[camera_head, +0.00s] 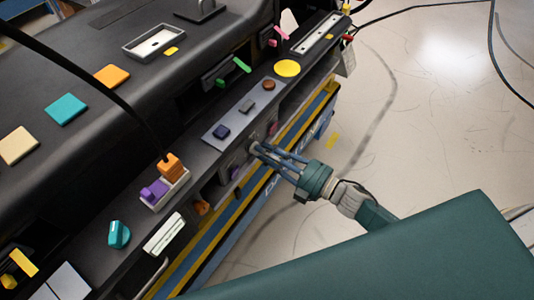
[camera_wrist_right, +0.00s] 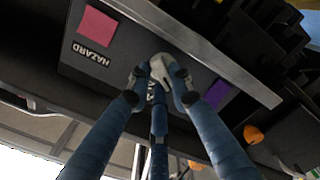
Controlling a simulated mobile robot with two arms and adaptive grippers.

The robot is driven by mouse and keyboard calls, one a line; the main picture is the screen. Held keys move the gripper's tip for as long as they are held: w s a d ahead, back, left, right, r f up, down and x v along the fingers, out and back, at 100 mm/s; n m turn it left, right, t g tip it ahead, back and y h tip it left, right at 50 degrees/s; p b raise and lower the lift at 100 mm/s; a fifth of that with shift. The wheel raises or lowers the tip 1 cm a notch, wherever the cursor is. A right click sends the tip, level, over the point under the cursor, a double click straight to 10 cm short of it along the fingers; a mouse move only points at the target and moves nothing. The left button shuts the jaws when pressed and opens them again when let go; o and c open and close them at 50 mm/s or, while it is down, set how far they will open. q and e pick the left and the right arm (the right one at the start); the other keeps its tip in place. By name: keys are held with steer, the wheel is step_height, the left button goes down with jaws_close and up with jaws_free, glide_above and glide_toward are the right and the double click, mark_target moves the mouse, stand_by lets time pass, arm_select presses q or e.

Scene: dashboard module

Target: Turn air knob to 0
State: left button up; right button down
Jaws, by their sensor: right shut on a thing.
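My right gripper (camera_head: 258,149) reaches in from the right to the front face of the dashboard (camera_head: 190,150). In the right wrist view its fingers (camera_wrist_right: 161,82) are shut around a pale grey knob (camera_wrist_right: 160,66) on the dark panel. The knob's marks and pointer cannot be read, so I cannot tell its setting. A pink square (camera_wrist_right: 96,26) and a "HAZARD" label (camera_wrist_right: 91,54) are on the same panel, left of the knob. A purple square (camera_wrist_right: 217,95) is to its right. My left gripper is not in view.
A grey plate with a dark blue button (camera_head: 221,131) lies on the ledge above the gripper. An orange and a purple switch (camera_head: 154,191) stand further left. A yellow disc (camera_head: 287,68) lies further right. Open floor (camera_head: 420,120) is on the right, with black cables.

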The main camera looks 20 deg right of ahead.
steer(key=n+b, duration=0.1)
steer(key=n, duration=0.2)
steer(key=n+b, duration=0.1)
steer(key=n, duration=0.1)
steer(key=shift+s+a+f+n, duration=0.1)
steer(key=shift+s+n, duration=0.05)
steer(key=shift+n, duration=0.25)
stand_by(0.4)
steer(key=c, duration=1.8)
jaws_free()
steer(key=v, duration=1.2)
